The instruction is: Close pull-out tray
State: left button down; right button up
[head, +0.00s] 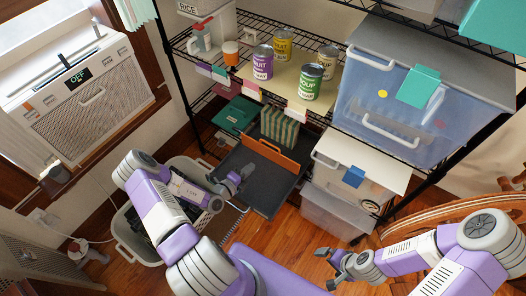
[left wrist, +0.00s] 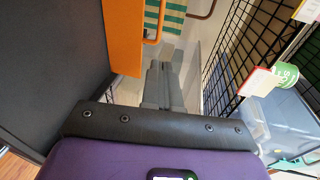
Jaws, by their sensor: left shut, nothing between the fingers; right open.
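The pull-out tray (head: 268,193) is a dark grey flat tray with an orange front-like panel (head: 273,155) standing across it. It sticks out from the lower part of the wire rack. My left gripper (head: 246,172) is shut and empty, at the tray's left side; I cannot tell whether it touches the tray. In the left wrist view the shut fingers (left wrist: 160,70) point past the orange panel (left wrist: 125,38), with a dark flat surface (left wrist: 45,70) to their left. My right gripper (head: 332,262) is open and empty above the floor, right of the tray.
A green-and-white striped thing (head: 280,128) stands behind the orange panel. Clear bins (head: 340,212) stand close right of the tray. Cans (head: 312,82) stand on the shelf above. Wooden floor (head: 290,240) shows in front.

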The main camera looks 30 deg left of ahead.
pick_arm(q)
jog(key=w+f+b, duration=0.1)
jog(key=w+b, duration=0.1)
jog(key=w, duration=0.4)
jog(key=w+a+f+n+y+b, duration=0.1)
jog(key=w+f+b, duration=0.1)
jog(key=w, duration=0.5)
jog(key=shift+w+b, duration=0.3)
jog(key=shift+b, duration=0.1)
